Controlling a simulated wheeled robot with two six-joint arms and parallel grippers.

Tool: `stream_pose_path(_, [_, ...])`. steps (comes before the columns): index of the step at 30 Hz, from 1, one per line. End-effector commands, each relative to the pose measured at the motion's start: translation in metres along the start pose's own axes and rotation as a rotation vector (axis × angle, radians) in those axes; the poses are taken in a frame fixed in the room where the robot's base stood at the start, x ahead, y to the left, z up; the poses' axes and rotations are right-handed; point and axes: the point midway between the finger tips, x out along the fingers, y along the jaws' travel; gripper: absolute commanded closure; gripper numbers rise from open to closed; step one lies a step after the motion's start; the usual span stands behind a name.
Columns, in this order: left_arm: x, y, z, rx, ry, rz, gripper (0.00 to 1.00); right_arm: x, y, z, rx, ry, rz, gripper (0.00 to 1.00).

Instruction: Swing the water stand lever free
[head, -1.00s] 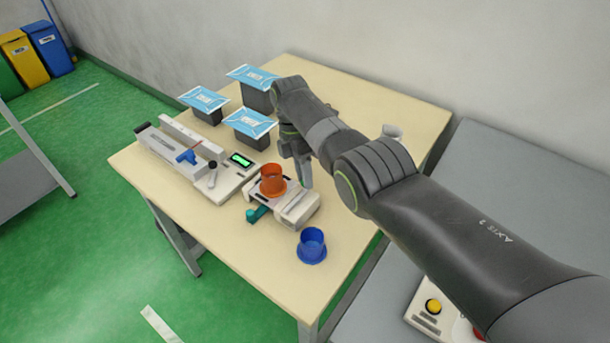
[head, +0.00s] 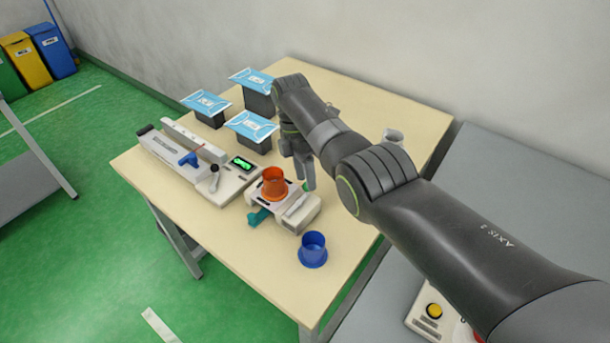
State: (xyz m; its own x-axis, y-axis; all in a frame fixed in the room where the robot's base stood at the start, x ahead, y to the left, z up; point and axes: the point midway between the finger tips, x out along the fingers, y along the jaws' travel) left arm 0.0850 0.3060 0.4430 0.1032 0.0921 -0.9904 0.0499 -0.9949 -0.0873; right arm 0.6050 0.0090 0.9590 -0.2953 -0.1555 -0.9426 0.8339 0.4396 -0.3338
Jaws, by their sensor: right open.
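The water stand (head: 308,213) is a low off-white block on the table. An orange-red cup (head: 274,186) stands upright on it. A teal lever (head: 258,217) sticks out at its front left side. My right gripper (head: 309,184) points down just behind and to the right of the cup, over the back of the stand. It is open and apart from the lever. My arm hides part of the table behind it. I cannot tell whether the fingers touch the stand. My left gripper is not in view.
A long white device (head: 225,185) with a blue lever (head: 189,159) and green display lies left of the stand. Black boxes with blue-white packs (head: 251,125) stand behind. A blue cup (head: 313,249) stands at the front, a pale cup (head: 393,135) right. The table's front left is clear.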

Motion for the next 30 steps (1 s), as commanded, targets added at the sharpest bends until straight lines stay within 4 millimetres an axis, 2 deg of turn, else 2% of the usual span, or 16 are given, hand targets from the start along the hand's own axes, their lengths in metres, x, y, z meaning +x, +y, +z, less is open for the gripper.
stream_pose_path(5, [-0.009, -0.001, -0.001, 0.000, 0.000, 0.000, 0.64, -0.036, -0.012, 0.000, 0.000, -0.001, 0.006, 0.58])
stream_pose_path(6, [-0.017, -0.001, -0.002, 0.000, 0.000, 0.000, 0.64, -0.045, -0.016, 0.000, 0.000, -0.001, 0.002, 0.58])
stream_pose_path(12, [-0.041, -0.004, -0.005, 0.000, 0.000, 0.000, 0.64, -0.067, -0.024, 0.000, 0.000, -0.001, 0.000, 0.58])
stream_pose_path(19, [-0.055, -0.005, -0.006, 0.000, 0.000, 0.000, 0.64, -0.080, -0.028, 0.000, 0.000, -0.001, 0.000, 0.58])
stream_pose_path(30, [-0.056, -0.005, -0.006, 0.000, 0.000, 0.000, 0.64, -0.081, -0.028, 0.000, 0.000, -0.001, 0.000, 0.58])
